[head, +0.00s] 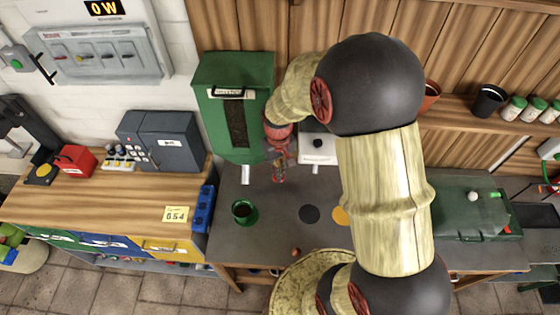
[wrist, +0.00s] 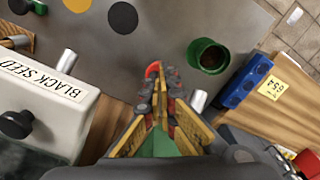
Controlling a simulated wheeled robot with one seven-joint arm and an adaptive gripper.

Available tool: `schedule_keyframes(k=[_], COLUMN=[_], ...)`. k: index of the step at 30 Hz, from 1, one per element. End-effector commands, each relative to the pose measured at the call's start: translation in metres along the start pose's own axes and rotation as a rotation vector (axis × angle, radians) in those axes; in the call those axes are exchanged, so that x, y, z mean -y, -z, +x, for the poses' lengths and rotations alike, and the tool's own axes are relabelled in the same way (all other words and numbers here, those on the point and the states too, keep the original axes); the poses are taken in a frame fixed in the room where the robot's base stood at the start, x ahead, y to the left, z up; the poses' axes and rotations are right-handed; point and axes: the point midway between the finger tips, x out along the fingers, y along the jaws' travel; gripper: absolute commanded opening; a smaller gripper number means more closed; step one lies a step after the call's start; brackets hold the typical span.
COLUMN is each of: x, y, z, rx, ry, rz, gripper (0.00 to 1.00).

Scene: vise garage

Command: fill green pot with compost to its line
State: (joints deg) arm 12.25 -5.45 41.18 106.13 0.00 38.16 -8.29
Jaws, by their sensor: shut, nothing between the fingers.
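The green pot (head: 244,213) stands upright on the grey worktop; it also shows in the wrist view (wrist: 196,52). Its inside looks dark, and I cannot tell the fill level or see its line. A tall green dispenser (head: 207,112) stands against the wall behind the pot, with a dark window, a label too small to read and a pale spout (head: 246,174) at its lower front. My gripper (head: 279,176) is shut and empty, to the right of that spout and above the worktop. In the wrist view its fingertips (wrist: 155,70) are together, apart from the pot.
A white dispenser (wrist: 40,105) labelled BLACK SEED stands right of the green one in the head view. Black (head: 309,214) and yellow (head: 341,216) discs lie on the worktop. A blue block (head: 203,209) and a 654 note (head: 176,213) are left of the pot.

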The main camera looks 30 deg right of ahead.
Motion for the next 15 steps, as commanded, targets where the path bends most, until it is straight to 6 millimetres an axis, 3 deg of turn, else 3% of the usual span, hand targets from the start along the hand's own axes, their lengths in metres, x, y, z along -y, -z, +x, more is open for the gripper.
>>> schedule_keyframes(k=[15], x=[0.0], y=[0.0], z=[0.025], rx=[0.0], ry=[0.0], rz=[0.0], gripper=[0.0])
